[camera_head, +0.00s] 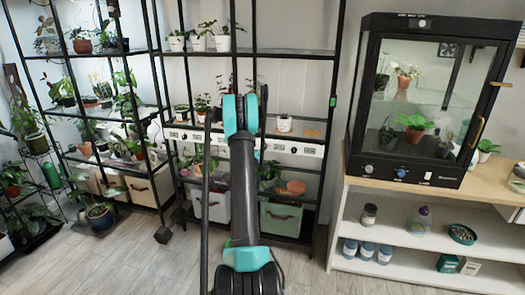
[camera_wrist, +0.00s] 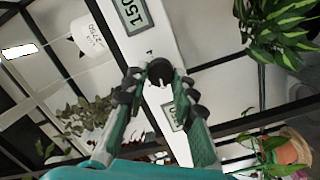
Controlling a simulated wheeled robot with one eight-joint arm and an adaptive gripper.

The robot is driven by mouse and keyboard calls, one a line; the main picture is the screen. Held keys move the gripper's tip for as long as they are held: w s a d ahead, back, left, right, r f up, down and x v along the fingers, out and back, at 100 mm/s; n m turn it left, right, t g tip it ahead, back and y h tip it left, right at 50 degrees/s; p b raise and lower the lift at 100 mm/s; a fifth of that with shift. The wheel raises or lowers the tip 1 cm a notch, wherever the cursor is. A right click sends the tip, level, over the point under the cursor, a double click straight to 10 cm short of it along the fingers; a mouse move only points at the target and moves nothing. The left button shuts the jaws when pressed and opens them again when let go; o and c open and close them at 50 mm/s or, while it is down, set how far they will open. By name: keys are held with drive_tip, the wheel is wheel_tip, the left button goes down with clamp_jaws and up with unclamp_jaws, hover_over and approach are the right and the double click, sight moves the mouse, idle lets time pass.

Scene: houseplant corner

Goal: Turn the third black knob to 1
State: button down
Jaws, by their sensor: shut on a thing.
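A black knob (camera_wrist: 160,71) with a white pointer mark sits on a white panel (camera_wrist: 178,45) in the wrist view. My gripper (camera_wrist: 159,82) has one dark fingertip on each side of the knob and is shut on it. In the head view a white control strip (camera_head: 308,151) with several small dark knobs runs along the middle rack. My arm crosses in front of the strip and hides my gripper and the held knob there. I cannot tell the knob's place in the row or read its scale.
A grey display (camera_wrist: 133,14) reading 150 is beside the knob, and another display (camera_wrist: 173,117) is partly behind a finger. Leafy plants (camera_wrist: 278,28) hang close by. In the head view a glass cabinet (camera_head: 428,165) stands on a shelf unit at right. Floor (camera_head: 150,265) is clear at front left.

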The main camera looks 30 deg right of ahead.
drive_tip(key=shift+m, duration=0.4)
drive_tip(key=shift+r+m+y, duration=0.1)
drive_tip(key=shift+m+y, duration=0.3)
drive_tip(key=shift+m, duration=2.9)
drive_tip(key=c, duration=1.2)
unclamp_jaws()
drive_tip(key=shift+s, duration=0.1)
drive_tip(key=v, duration=1.2)
